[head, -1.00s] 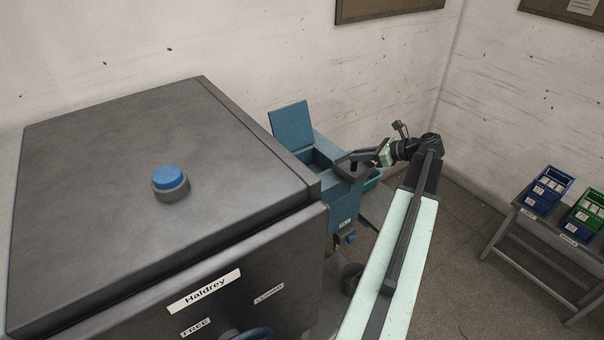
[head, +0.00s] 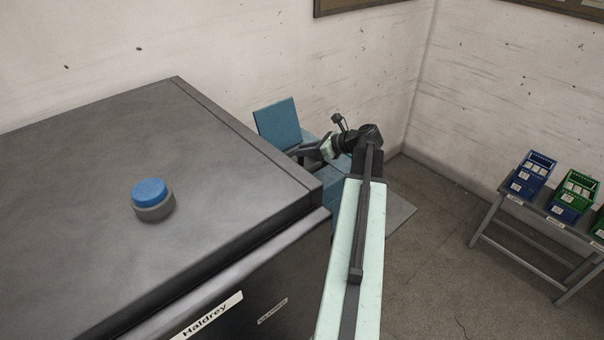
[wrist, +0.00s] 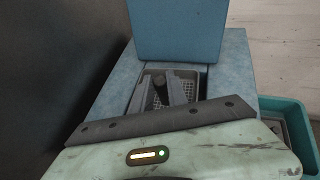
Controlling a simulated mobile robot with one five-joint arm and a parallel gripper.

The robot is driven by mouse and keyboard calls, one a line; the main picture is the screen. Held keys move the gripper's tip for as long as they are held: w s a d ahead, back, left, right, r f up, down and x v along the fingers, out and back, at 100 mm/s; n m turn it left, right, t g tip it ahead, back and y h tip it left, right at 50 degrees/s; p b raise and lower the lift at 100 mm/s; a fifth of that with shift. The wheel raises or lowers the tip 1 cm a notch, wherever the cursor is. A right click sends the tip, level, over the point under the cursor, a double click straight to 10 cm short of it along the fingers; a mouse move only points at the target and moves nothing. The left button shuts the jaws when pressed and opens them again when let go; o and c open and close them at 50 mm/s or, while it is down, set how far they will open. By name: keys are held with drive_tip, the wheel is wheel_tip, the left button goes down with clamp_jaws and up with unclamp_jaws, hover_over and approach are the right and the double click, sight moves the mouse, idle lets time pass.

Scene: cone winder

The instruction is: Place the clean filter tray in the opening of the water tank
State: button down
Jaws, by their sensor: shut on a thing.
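The water tank (head: 312,143) is a blue box behind the dark machine, with its square lid (head: 278,122) standing open. In the wrist view the tank's top (wrist: 240,70) and raised lid (wrist: 178,28) show. My gripper (wrist: 163,88) is shut on the tray's dark upright grip (wrist: 160,88). I cannot tell whether the tray rests inside or hangs just above. In the head view my gripper (head: 300,152) is over the tank, and the tray is hidden.
The dark machine (head: 110,215) with a blue button (head: 150,192) stands close on the left. A teal bin (wrist: 297,140) is beside the tank on the right. A table (head: 500,208) with blue and green crates stands at the right. Floor between is free.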

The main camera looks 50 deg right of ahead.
sight(303, 164)
drive_tip(key=shift+s+f+b, duration=0.1)
drive_tip(key=shift+f+b, duration=2.25)
drive_tip(key=shift+f, duration=0.6)
drive_tip(key=c, duration=1.3)
unclamp_jaws()
drive_tip(key=shift+r+p, duration=1.05)
drive_tip(key=shift+p, duration=0.05)
drive_tip(key=p+v, duration=0.1)
drive_tip(key=v, duration=0.2)
drive_tip(key=p+v, duration=0.2)
drive_tip(key=v, duration=0.2)
drive_tip(key=p+v, duration=0.1)
drive_tip(key=v, duration=0.3)
drive_tip(key=shift+s+f+p, duration=0.15)
drive_tip(key=shift+f+p, duration=0.1)
drive_tip(key=shift+p, duration=0.15)
drive_tip(key=shift+s+d, duration=0.15)
drive_tip(key=shift+s, duration=0.15)
